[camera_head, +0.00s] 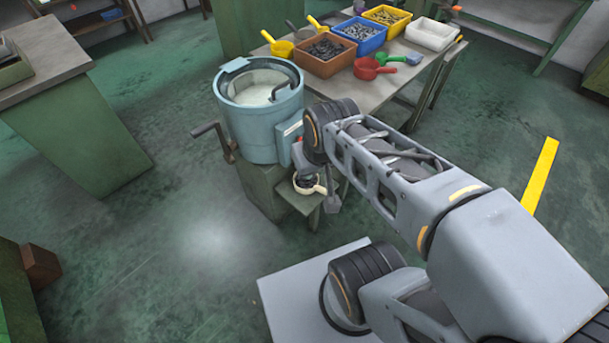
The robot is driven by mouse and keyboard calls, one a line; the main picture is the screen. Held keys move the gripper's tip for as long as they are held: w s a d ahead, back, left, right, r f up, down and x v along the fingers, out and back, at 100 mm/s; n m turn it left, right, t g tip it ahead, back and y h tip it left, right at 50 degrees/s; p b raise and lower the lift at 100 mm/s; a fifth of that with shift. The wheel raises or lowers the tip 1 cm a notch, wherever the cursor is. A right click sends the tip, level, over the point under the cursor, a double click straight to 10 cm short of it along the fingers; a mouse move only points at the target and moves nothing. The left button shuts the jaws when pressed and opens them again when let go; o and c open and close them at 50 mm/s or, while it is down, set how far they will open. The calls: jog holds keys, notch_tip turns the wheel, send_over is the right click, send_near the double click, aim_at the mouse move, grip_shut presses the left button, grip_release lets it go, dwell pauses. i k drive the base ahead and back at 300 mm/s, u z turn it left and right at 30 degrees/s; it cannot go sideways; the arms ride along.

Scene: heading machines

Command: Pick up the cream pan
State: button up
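The cream pan (312,188) is a small, round, cream-coloured scoop with a short handle pointing right and something dark inside. It sits on a low green ledge in front of the blue drum. My gripper (330,197) is low beside the pan, at the handle side. Grey finger parts show near the handle, but my wrist and forearm cover most of the gripper. I cannot tell whether it touches the handle or how far its fingers are apart.
The blue drum (262,120) with a crank (207,130) on its left stands just behind the pan. A table (385,88) at the back holds coloured bins of parts and several scoops, including a red one (367,69). Open floor lies to the left.

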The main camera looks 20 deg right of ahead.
aim_at(304, 187)
jog(key=u, duration=3.85)
jog(key=k, duration=1.2)
jog(key=z, duration=1.2)
